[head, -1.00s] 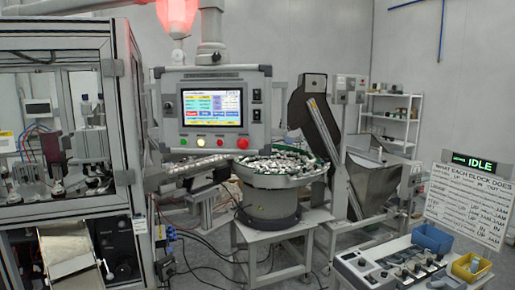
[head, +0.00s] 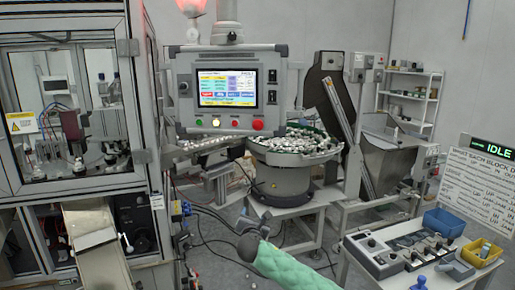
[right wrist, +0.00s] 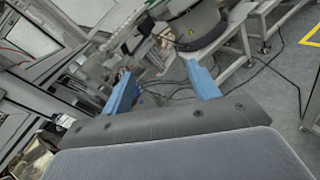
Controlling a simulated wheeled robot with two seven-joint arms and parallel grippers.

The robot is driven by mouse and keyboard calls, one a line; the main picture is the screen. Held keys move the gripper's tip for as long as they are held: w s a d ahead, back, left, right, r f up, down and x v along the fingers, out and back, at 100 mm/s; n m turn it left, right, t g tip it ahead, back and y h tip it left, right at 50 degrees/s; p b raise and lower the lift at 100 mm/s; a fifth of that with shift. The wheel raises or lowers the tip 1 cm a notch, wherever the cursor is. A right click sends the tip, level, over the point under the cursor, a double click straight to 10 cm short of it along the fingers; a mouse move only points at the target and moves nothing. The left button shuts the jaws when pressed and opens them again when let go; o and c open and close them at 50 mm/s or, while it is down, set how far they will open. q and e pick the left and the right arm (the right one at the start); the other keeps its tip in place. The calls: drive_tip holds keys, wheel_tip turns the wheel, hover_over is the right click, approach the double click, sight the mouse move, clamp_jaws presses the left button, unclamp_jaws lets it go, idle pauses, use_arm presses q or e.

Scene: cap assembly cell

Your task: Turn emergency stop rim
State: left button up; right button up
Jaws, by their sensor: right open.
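The emergency stop looks to be the red round button (head: 258,125) at the lower right of the grey control panel (head: 184,120) in the head view. It sits to the right of a yellow-white button and below the lit screen. My right arm comes in from the bottom, and its gripper end (head: 250,243) is well below the panel, apart from it. In the right wrist view the two blue fingers of my right gripper (right wrist: 160,88) are spread wide with nothing between them. The red button cannot be made out there. My left gripper is not in view.
A bowl feeder (head: 287,180) full of small parts stands below and right of the panel. A glazed machine cabinet (head: 75,190) is at left. A white table with a control box (head: 375,258) and a blue bin (head: 443,222) is at right. Cables lie on the floor.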

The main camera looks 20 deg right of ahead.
wheel_tip(320, 180, up, 17)
drive_tip(key=n+t+h, duration=0.1)
drive_tip(key=n+t, duration=0.2)
drive_tip(key=n, duration=0.1)
drive_tip(key=n+t+h+p, duration=0.1)
drive_tip(key=n+t, duration=0.1)
approach(258, 127)
drive_tip(key=shift+n+h, duration=0.3)
drive_tip(key=shift+h, duration=0.1)
drive_tip(key=p+x, duration=0.4)
drive_tip(key=x, duration=0.3)
drive_tip(key=shift+w+a+r, duration=0.1)
drive_tip(key=shift+w, duration=0.2)
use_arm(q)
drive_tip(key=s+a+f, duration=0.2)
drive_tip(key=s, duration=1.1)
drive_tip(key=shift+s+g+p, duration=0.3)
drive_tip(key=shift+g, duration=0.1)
use_arm(e)
drive_tip(key=shift+w+d+r, duration=0.1)
drive_tip(key=shift+w+d, duration=0.1)
drive_tip(key=shift+w, duration=0.3)
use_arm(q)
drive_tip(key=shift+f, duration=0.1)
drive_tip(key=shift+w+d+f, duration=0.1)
use_arm(e)
drive_tip(key=c, duration=1)
